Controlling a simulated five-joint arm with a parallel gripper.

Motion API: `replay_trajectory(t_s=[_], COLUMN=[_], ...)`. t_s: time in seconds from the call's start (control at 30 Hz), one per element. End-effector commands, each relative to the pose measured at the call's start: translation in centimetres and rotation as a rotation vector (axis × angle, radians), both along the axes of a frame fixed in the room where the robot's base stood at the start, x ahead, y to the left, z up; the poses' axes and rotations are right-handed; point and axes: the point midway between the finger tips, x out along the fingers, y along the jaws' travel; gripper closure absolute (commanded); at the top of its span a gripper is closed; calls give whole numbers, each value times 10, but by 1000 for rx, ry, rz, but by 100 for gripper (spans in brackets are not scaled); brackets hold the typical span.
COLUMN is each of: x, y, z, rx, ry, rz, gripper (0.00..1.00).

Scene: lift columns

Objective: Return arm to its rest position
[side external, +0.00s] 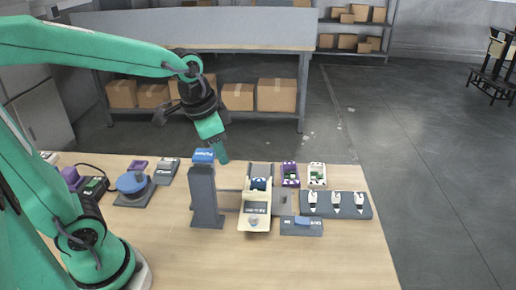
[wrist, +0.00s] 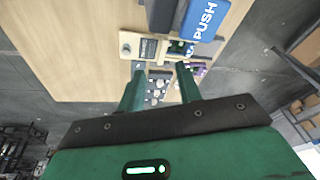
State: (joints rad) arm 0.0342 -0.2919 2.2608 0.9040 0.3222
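My arm is stretched out over the table from the left. My gripper (side external: 219,153) points down, near the far edge of the table and just right of the blue-topped grey column in the side view. In the wrist view my gripper (wrist: 160,72) shows two green fingers spread apart, with nothing between them. The column's blue top, marked PUSH (wrist: 203,20), is beyond the fingers at upper right; it also shows in the side view (side external: 203,156). The grey column (side external: 205,197) stands upright on the table.
Right of the column are a cream tray fixture (side external: 254,222), a purple bin (side external: 290,181), a cream bin (side external: 317,182) and a grey rack (side external: 322,212) with three white pieces. A round blue device (side external: 132,183) stands left. The front of the wooden table (side external: 270,262) is clear.

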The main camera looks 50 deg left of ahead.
Motion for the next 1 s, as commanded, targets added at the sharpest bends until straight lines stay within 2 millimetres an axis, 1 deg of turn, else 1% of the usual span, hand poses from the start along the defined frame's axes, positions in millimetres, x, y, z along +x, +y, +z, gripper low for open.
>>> replay_trajectory(t_s=[0.03, 0.2, 0.5, 0.7, 1.0], x=[-8, -32, -69, -82, -84], y=[1, 5, 9, 10, 11], z=[5, 16, 24, 24, 24], rx=[-7, -37, -95, -120, -124], ry=[-22, -83, -181, -214, -219], rz=[27, 121, 271, 325, 335], gripper=[66, 66, 66, 66, 66])
